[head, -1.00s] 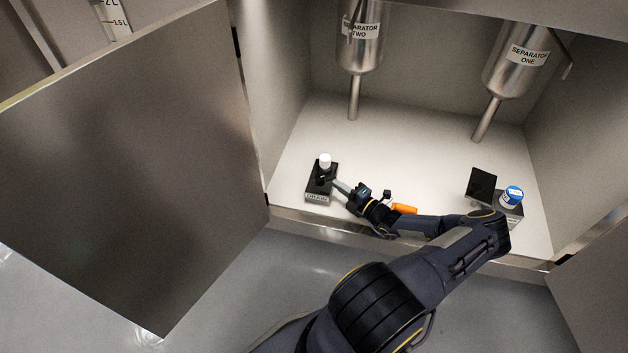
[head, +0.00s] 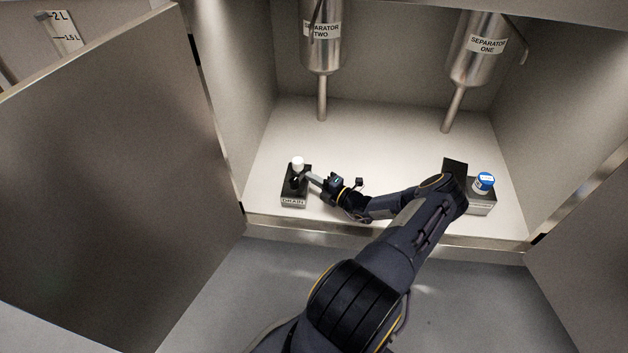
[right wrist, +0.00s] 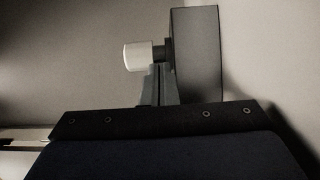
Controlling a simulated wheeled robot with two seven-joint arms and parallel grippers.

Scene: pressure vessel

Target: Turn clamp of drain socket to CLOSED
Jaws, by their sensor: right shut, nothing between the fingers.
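The drain socket is a dark block labelled DRAIN (head: 293,190) on the left of the cabinet floor, with a white cap (head: 297,162) standing on it. A small black clamp part (head: 296,181) sits below the cap; its position is too small to read. My right gripper (head: 307,175) is shut and empty, its fingertips at the right side of the socket, close to the clamp. In the right wrist view the shut fingers (right wrist: 158,85) reach up beside the white cap (right wrist: 138,56) and the dark block (right wrist: 197,55); whether they touch is unclear. My left gripper is out of view.
A second block with a blue cap (head: 484,181) and a black plate (head: 454,171) stands at the right. Separator two (head: 322,45) and separator one (head: 475,50) hang above with thin pipes. An open door (head: 110,190) stands at the left. The mid-back floor is clear.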

